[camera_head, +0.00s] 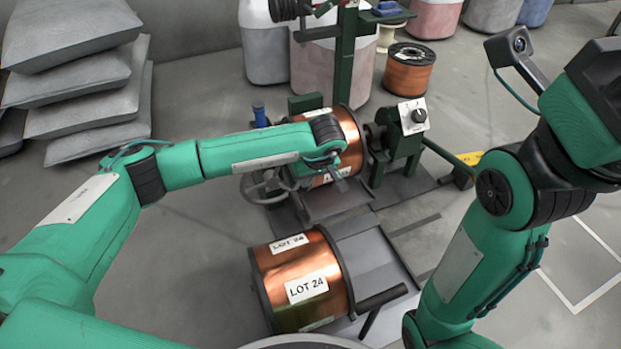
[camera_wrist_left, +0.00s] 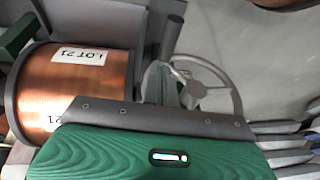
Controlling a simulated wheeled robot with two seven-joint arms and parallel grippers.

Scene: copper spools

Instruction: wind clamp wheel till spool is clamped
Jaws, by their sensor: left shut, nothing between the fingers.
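The clamped-position copper spool (camera_head: 352,130) sits in the green winding stand behind my left forearm, which hides much of it. In the left wrist view the spool (camera_wrist_left: 75,92) shows a LOT 21 label. The grey spoked clamp wheel (camera_head: 262,190) is left of the spool, partly covered by my arm; the left wrist view shows its rim and hub (camera_wrist_left: 197,90). My left gripper (camera_head: 341,180) points down in front of the spool, shut and empty, apart from the wheel in the head view. Whether it touches the spool is unclear. My right gripper is out of view.
A second copper spool marked LOT 24 (camera_head: 303,285) lies in front on a grey plate. A green unit with a white dial (camera_head: 413,117) stands right of the clamped spool. Another spool (camera_head: 409,70) and several bins stand behind. Grey sacks (camera_head: 85,75) are stacked left.

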